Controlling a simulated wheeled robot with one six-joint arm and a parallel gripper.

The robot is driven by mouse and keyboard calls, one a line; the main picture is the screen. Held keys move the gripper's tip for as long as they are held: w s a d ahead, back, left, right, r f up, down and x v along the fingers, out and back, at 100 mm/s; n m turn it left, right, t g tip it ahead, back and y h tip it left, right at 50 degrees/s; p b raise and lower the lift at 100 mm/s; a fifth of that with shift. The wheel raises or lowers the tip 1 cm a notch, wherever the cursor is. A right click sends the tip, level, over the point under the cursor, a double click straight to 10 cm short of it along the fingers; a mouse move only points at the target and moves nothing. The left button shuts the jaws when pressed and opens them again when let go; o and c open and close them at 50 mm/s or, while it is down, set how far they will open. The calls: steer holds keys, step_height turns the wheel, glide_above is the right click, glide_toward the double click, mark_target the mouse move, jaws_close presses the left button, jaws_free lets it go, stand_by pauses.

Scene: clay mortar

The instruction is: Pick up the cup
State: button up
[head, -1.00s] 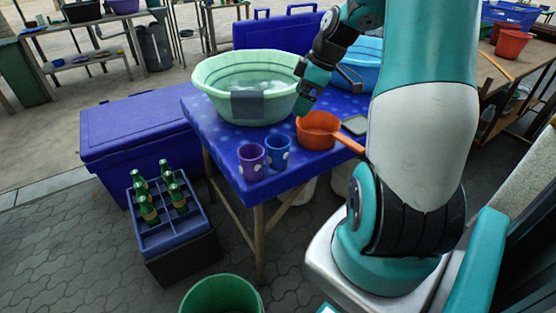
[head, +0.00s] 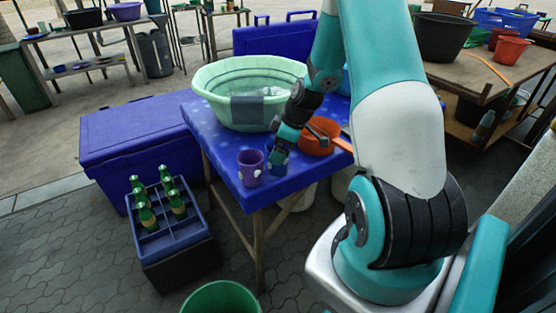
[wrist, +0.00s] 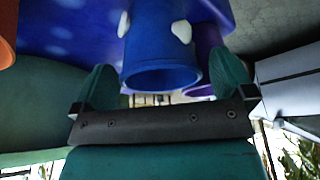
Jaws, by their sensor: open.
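A blue cup (wrist: 160,45) with white spots stands on the blue table (head: 215,125) near its front corner.
An orange pan (head: 318,148) stands just right of my gripper. A large pale green basin (head: 215,88) stands behind the cups. A blue crate with green bottles (head: 165,238) and a green bucket (head: 222,298) are below, in front of the table.

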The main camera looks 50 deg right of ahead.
steer(key=shift+w+a+f, duration=0.15)
steer(key=shift+f, duration=0.45)
steer(key=c, duration=1)
steer(key=shift+o, duration=0.2)
